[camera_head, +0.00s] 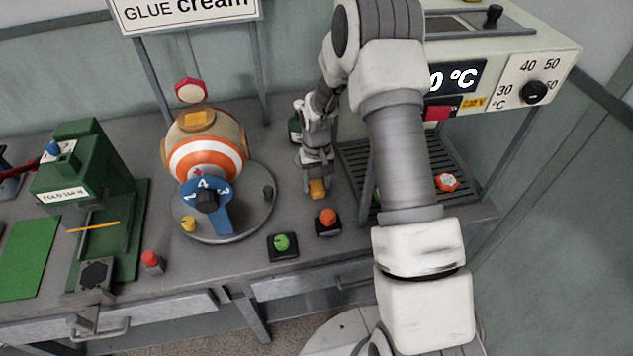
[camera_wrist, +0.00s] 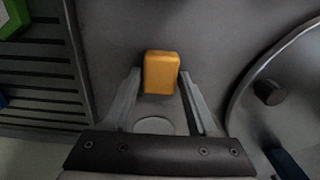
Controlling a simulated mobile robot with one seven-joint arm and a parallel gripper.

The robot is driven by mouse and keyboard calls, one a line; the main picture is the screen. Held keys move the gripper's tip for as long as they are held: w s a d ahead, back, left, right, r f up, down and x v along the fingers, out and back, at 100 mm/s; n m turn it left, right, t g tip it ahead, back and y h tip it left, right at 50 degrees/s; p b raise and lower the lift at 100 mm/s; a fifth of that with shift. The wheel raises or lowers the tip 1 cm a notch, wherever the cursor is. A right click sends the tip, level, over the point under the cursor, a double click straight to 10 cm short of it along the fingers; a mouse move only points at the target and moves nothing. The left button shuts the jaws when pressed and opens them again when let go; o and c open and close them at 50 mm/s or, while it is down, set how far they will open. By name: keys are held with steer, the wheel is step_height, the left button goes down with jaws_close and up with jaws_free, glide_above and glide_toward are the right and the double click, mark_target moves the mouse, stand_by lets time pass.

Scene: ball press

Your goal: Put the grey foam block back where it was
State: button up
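No block that I can tell is grey foam shows clearly in either view. My gripper (camera_head: 317,184) points down at the grey bench, right of the striped ball. An orange-yellow block (camera_head: 317,190) is at its fingertips. In the wrist view this block (camera_wrist: 162,72) sits between the two fingers (camera_wrist: 160,84), one close along each side. The frames do not show whether the fingers touch it or whether it is clear of the bench. An orange-topped piece (camera_head: 199,119) sits on top of the striped ball (camera_head: 206,150).
A round plate with a blue dial (camera_head: 205,198) is left of my gripper. Green (camera_head: 282,243) and orange-red (camera_head: 328,218) buttons stand in front. A slatted grate (camera_head: 455,172) lies right, beneath the heater box (camera_head: 515,70). A green press (camera_head: 85,165) stands far left.

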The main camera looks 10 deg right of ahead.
steer(key=shift+o, duration=1)
steer(key=shift+r, duration=0.15)
step_height(320, 180, up, 12)
step_height(320, 180, up, 8)
steer(key=t, duration=0.1)
glide_above(317, 184)
steer(key=s, duration=0.3)
steer(key=s+r+t, duration=0.2)
steer(key=s+r, duration=0.6)
steer(key=r, duration=0.2)
steer(key=s+r+t, duration=0.1)
steer(key=s+r, duration=0.1)
steer(key=s, duration=0.6)
steer(key=s+r+t, duration=0.1)
steer(key=s+r, duration=0.2)
steer(key=s, duration=0.5)
steer(key=shift+s+t, duration=0.25)
steer(key=shift+t, duration=0.05)
